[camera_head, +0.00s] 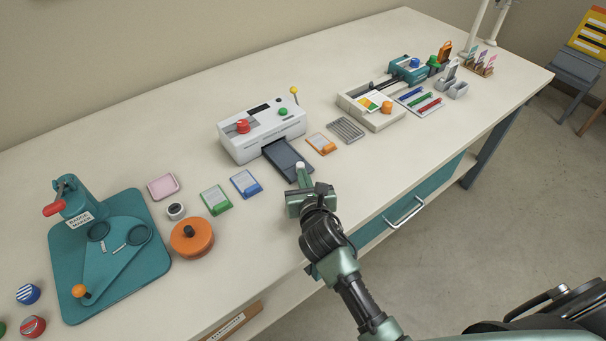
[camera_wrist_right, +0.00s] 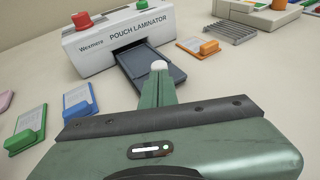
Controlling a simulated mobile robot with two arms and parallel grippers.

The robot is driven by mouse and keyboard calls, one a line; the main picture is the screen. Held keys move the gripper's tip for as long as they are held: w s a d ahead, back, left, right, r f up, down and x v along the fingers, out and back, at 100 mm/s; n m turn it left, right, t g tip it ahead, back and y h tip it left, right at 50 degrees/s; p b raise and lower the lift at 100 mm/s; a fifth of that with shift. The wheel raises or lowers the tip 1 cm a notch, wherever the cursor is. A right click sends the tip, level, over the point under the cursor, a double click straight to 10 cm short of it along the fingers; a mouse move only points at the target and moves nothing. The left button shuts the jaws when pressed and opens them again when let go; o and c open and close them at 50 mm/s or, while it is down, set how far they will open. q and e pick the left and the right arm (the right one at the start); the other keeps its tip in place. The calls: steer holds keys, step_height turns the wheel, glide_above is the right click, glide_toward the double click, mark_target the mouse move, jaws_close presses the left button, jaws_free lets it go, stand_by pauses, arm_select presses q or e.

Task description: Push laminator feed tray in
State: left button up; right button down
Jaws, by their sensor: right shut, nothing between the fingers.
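The white pouch laminator (camera_head: 258,128) stands on the table with a red knob and a green knob on top. Its dark feed tray (camera_head: 286,158) sticks out of the front toward me. In the right wrist view the laminator (camera_wrist_right: 112,40) and tray (camera_wrist_right: 150,65) are straight ahead. My right gripper (camera_head: 301,172) is shut and empty at the tray's outer end. In the right wrist view its fingertips (camera_wrist_right: 159,68) overlap the tray's front end; I cannot tell if they touch it. My left gripper is not in view.
Blue (camera_head: 246,184) and green (camera_head: 215,200) card holders lie left of the tray, an orange one (camera_head: 321,144) right of it. A grey rack (camera_head: 345,130) lies farther right. A teal badge maker (camera_head: 110,250) stands at the left. The table's front edge is near my arm.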

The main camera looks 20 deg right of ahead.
mark_target(288, 167)
steer(key=shift+w, duration=0.25)
steer(key=w, duration=0.2)
steer(key=w+a, duration=0.1)
steer(key=w, duration=0.1)
steer(key=w+a, duration=0.1)
steer(key=w, duration=0.1)
steer(key=shift+w+a, duration=0.15)
steer(key=shift+w, duration=0.25)
steer(key=shift+r, duration=0.2)
arm_select(q)
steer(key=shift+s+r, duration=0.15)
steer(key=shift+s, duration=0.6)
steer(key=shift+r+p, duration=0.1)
steer(key=shift+p, duration=0.2)
arm_select(e)
steer(key=shift+s, duration=0.1)
